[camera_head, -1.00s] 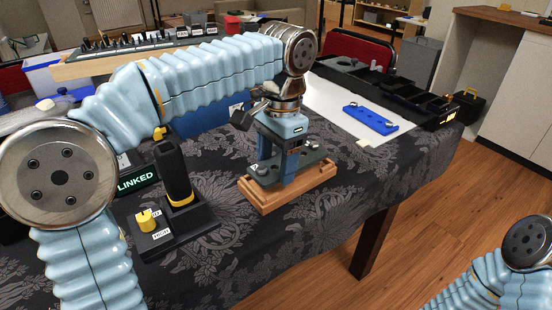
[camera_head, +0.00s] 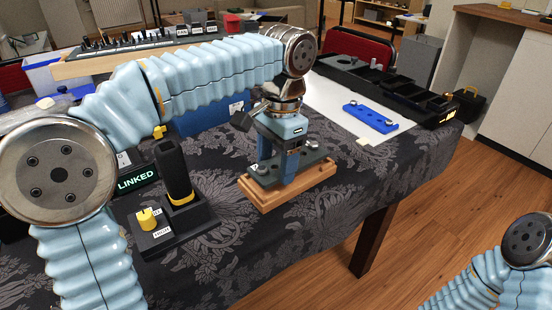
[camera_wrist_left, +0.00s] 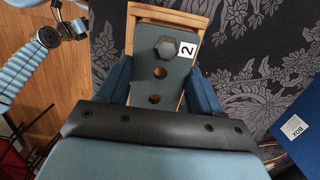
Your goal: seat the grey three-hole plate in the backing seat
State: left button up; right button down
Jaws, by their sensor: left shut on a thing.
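The grey three-hole plate (camera_head: 312,161) lies over a wooden frame (camera_head: 273,203) on the cloth-covered table. In the left wrist view the plate (camera_wrist_left: 178,68) carries a dark hexagonal piece (camera_wrist_left: 167,47) and a white label with a 2, with two open holes below them. The wooden frame (camera_wrist_left: 130,35) shows along its far and left edges. My left gripper (camera_head: 279,170) points down and is shut on the plate, its blue fingers (camera_wrist_left: 160,88) on either side of it. Whether the plate lies fully down inside the frame cannot be told. My right gripper is out of view.
A blue plate (camera_head: 378,117) with bolts lies on a white sheet at the back right. A black tray (camera_head: 420,98) stands behind it. A black stand with a yellow knob (camera_head: 147,219) is left of the frame. Patterned cloth around the frame is clear.

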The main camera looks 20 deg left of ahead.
pick_arm(q)
jog(key=shift+f+b, duration=0.55)
jog(key=shift+f, duration=0.35)
jog(key=o, duration=1.3)
notch_tip(320, 180, up, 14)
jog(key=p, duration=0.3)
jog(key=shift+w+d+p, duration=0.35)
jog(key=shift+w+p, duration=0.05)
jog(key=shift+w, duration=0.05)
jog(key=shift+f, duration=0.1)
